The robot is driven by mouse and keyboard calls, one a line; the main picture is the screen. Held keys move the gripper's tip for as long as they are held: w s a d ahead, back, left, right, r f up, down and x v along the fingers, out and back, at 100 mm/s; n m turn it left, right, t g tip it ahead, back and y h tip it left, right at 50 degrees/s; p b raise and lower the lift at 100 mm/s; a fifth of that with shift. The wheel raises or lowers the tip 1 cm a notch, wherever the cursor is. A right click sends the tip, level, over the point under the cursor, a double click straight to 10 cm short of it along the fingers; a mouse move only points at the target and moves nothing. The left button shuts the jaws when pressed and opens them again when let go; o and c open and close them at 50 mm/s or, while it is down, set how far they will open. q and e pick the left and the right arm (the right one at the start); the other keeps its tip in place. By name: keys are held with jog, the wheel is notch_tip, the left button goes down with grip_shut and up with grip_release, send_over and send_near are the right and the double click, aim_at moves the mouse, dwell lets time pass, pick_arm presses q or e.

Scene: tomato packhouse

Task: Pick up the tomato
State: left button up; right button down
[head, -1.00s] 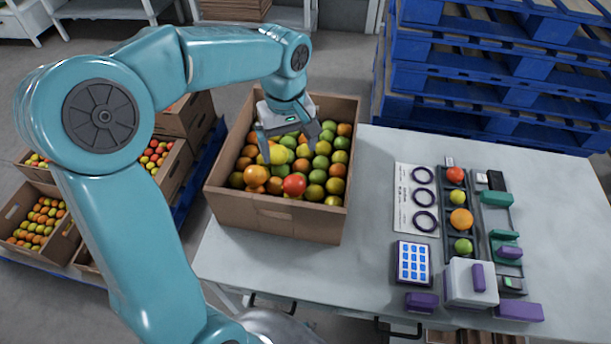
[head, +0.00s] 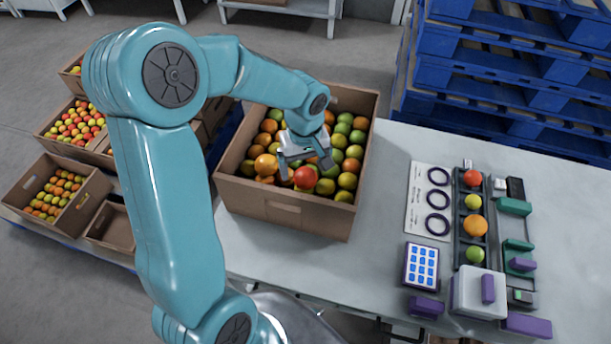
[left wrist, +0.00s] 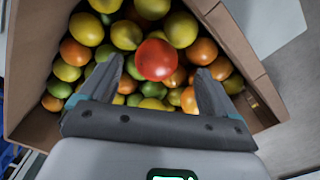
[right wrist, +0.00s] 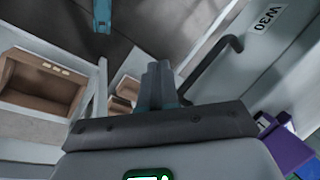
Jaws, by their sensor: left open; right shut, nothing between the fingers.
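A red tomato (head: 304,178) lies on top of the heap of tomatoes in the cardboard box (head: 283,211), close to its front wall. My left gripper (head: 307,166) is open over the box, its fingers pointing down near the red tomato. In the left wrist view the red tomato (left wrist: 156,60) shows just beyond and between the two fingertips (left wrist: 158,72); I cannot tell whether they touch it. My right gripper (right wrist: 158,75) is shut and empty in the right wrist view, near the table's edge. It is not in the head view.
The table (head: 385,165) carries a dark tray (head: 458,235) with several sorted fruits, a card with purple rings (head: 420,215), a keypad (head: 420,266) and a white device (head: 478,294). Blue pallets (head: 500,80) stand behind. More crates (head: 88,205) stand at left.

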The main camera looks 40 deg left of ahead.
aim_at(306, 173)
pick_arm(q)
notch_tip(306, 173, down, 5)
jog(key=shift+w+r, duration=0.1)
jog(key=shift+w, duration=0.05)
jog(key=c, duration=0.8)
jog(key=shift+c, duration=0.2)
jog(key=shift+r, duration=0.15)
